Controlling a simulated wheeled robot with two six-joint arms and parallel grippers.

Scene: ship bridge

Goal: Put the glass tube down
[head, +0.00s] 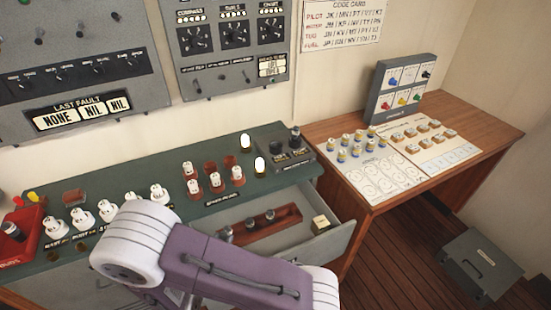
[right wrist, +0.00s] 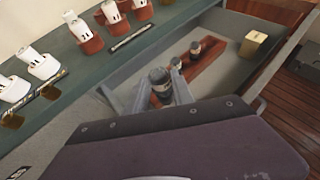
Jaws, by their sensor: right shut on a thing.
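The glass tube (right wrist: 159,80), grey with a dark top, stands upright between the fingers of my right gripper (right wrist: 160,94) in the right wrist view. The gripper is shut on it at the near end of a reddish-brown wooden rack (right wrist: 206,66) in the open drawer. I cannot tell whether the tube's lower end is seated in the rack, as the gripper hides it. Two similar dark-topped tubes stand farther along the rack. In the head view the tube (head: 225,232) shows just above my purple arm. My left gripper is not in view.
The open drawer (head: 336,238) also holds a small cream box (head: 320,224). The green console (head: 110,180) behind carries white-and-red plugs and two lit lamps. A wooden desk (head: 470,130) with cards and small parts stands right. A grey case (head: 480,263) lies on the floor.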

